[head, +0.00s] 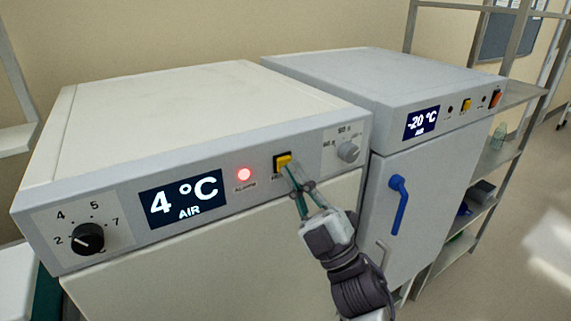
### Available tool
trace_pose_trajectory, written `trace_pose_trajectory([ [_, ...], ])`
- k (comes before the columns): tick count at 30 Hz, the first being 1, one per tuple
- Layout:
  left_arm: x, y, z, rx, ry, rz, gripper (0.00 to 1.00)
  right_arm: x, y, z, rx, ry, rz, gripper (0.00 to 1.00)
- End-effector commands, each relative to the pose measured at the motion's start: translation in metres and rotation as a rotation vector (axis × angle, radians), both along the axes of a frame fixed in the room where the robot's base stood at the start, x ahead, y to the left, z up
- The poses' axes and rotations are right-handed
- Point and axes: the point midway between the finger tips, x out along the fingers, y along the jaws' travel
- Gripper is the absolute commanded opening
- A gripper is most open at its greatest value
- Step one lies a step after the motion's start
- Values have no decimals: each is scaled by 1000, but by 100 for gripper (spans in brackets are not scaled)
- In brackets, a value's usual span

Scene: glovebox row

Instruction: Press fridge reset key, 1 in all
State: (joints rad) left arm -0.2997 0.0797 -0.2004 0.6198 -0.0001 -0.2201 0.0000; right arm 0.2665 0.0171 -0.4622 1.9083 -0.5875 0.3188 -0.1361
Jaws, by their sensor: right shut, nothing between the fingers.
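The fridge (205,100) stands at the left with a grey front panel. Its display (182,199) reads 4 °C AIR. A red alarm lamp (244,174) is lit beside the display. A yellow key (284,161) in a black frame sits right of the lamp; I take it for the reset key, as the label below it is partly covered. My right gripper (289,168) is shut and empty, with its fingertips at the lower right edge of the yellow key. I cannot tell whether they touch it. My left gripper is not in view.
A black dial (88,239) and a grey knob (348,151) are on the same panel. A second unit (400,80) at the right reads -20 °C, with its own yellow key (466,105), orange switch (496,98) and blue door handle (398,205). Shelving stands behind it.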

Motion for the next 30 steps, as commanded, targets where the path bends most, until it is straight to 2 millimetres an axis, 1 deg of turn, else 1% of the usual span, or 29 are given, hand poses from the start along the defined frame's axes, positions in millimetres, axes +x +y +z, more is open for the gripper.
trace_pose_trajectory([
  [30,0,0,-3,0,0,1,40,7,5,0,0,0,0,0],
])
